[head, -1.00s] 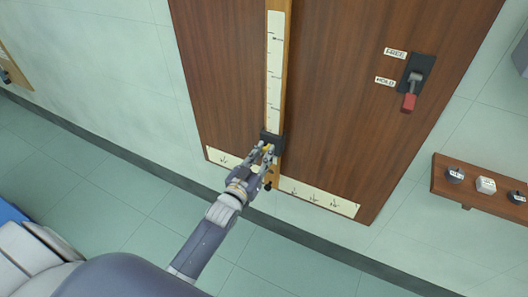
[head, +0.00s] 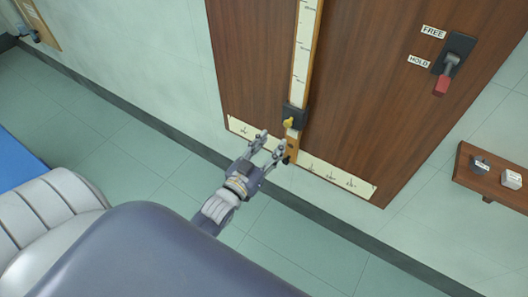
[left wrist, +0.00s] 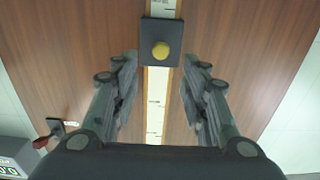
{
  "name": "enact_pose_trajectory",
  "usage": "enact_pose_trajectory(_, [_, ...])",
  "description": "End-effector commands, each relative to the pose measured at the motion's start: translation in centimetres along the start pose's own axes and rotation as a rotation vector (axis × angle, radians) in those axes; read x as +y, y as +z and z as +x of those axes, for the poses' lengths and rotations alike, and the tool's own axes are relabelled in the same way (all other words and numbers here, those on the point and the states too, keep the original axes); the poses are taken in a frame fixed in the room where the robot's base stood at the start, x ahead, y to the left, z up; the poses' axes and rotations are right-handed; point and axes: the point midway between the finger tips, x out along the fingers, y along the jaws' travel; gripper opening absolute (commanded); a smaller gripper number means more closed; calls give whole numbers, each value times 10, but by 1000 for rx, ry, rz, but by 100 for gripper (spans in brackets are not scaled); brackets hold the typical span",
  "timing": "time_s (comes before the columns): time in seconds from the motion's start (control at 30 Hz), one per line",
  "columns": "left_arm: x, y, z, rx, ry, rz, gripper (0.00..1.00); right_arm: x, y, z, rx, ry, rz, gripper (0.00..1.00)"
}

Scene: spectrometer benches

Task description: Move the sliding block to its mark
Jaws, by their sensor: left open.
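The sliding block (head: 295,114) is dark with a yellow knob (head: 288,123). My left gripper (head: 272,140) is open and empty, below and apart from the knob in the head view. In the left wrist view the block (left wrist: 161,30) and its knob (left wrist: 161,51) show beyond and between the spread fingers (left wrist: 160,68). My right gripper is not in view.
A lever with a red handle (head: 441,86) points down beside the labels FREE (head: 433,32) and HOLD (head: 418,62) on the brown panel (head: 370,110). A small shelf (head: 468,168) with blocks is at the right. The floor at the panel's foot is clear.

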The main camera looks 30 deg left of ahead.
Motion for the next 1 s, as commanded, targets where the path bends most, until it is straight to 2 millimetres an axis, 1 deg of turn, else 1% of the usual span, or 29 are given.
enact_pose_trajectory(0.03, [0, 0, -10, -1, 0, 0, 41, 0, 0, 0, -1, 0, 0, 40])
enact_pose_trajectory(0.1, [0, 0, -19, 0, 0, 0, 41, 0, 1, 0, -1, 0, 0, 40])
enact_pose_trajectory(0.2, [0, 0, -28, 0, 0, 0, 41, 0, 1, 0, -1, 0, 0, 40])
enact_pose_trajectory(0.3, [0, -1, -32, 3, 0, 0, 41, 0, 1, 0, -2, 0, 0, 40])
enact_pose_trajectory(0.87, [0, 0, -33, 0, 0, 0, 41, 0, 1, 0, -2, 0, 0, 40])
enact_pose_trajectory(0.93, [1, 10, -34, -21, 0, -1, 41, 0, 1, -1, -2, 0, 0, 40])
enact_pose_trajectory(0.97, [1, 17, -34, -38, 0, -1, 41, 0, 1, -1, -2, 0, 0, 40])
enact_pose_trajectory(1.0, [2, 31, -36, -70, 0, -1, 41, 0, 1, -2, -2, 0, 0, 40])
